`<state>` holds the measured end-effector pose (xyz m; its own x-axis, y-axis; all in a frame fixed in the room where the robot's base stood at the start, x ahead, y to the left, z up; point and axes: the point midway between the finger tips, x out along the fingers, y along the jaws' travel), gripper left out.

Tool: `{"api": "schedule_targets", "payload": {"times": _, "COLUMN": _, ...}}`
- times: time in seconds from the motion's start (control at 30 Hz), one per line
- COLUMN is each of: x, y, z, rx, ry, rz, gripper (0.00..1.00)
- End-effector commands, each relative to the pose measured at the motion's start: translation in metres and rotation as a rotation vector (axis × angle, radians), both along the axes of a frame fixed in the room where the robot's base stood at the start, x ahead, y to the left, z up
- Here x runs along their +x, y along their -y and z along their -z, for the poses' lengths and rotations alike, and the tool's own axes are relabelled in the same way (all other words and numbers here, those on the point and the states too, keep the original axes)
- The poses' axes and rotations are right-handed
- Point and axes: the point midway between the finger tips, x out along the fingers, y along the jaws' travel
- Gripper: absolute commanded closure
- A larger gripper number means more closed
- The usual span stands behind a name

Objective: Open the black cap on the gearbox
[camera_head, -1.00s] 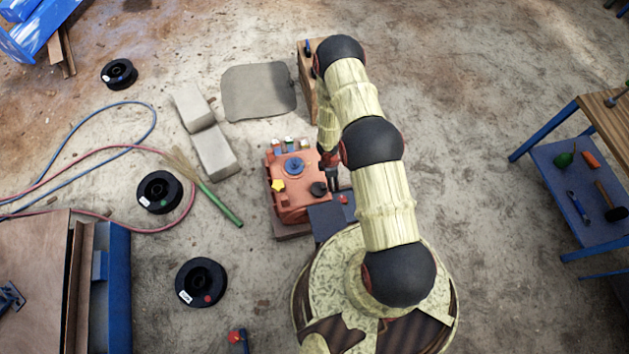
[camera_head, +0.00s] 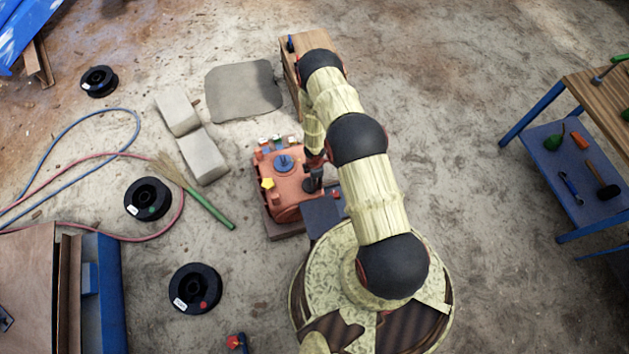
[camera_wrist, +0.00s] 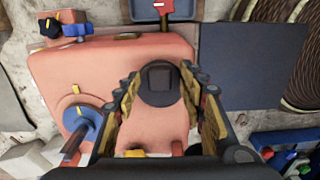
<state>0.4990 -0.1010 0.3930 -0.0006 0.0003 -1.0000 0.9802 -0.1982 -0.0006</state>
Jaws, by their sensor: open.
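The gearbox (camera_head: 285,208) is an orange-red housing on a dark base, left of my arm in the head view; its top fills the middle of the wrist view (camera_wrist: 60,75). The black cap (camera_wrist: 159,84) is round with a raised square centre and sits on the housing top. My gripper (camera_wrist: 156,80) is open, with one finger at each side of the cap in the wrist view. I cannot tell whether the fingers touch it. In the head view my gripper (camera_head: 313,180) is over the right side of the gearbox and mostly hides the cap.
A blue round part (camera_wrist: 82,127) and a yellow knob (camera_head: 267,183) are also on the gearbox. Grey blocks (camera_head: 203,155) and a green-handled broom (camera_head: 212,209) lie at the left.

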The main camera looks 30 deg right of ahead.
Motion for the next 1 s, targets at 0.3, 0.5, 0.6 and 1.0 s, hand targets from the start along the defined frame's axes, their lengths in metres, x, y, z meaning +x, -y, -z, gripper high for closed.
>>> {"api": "schedule_targets", "payload": {"times": 0.3, "x": 0.0003, "y": 0.0002, "z": -0.0004, "rx": 0.000, "ry": 0.000, "rz": 0.000, "gripper": 0.65}}
{"api": "schedule_targets", "payload": {"times": 0.5, "x": 0.0003, "y": 0.0002, "z": -0.0004, "rx": 0.000, "ry": 0.000, "rz": 0.000, "gripper": 0.77}}
{"api": "schedule_targets", "payload": {"times": 0.6, "x": 0.0003, "y": 0.0002, "z": -0.0004, "rx": 0.000, "ry": 0.000, "rz": 0.000, "gripper": 0.82}}
{"api": "schedule_targets", "payload": {"times": 1.0, "x": 0.0002, "y": 0.0001, "z": -0.0004, "rx": 0.000, "ry": 0.000, "rz": 0.000, "gripper": 1.00}}
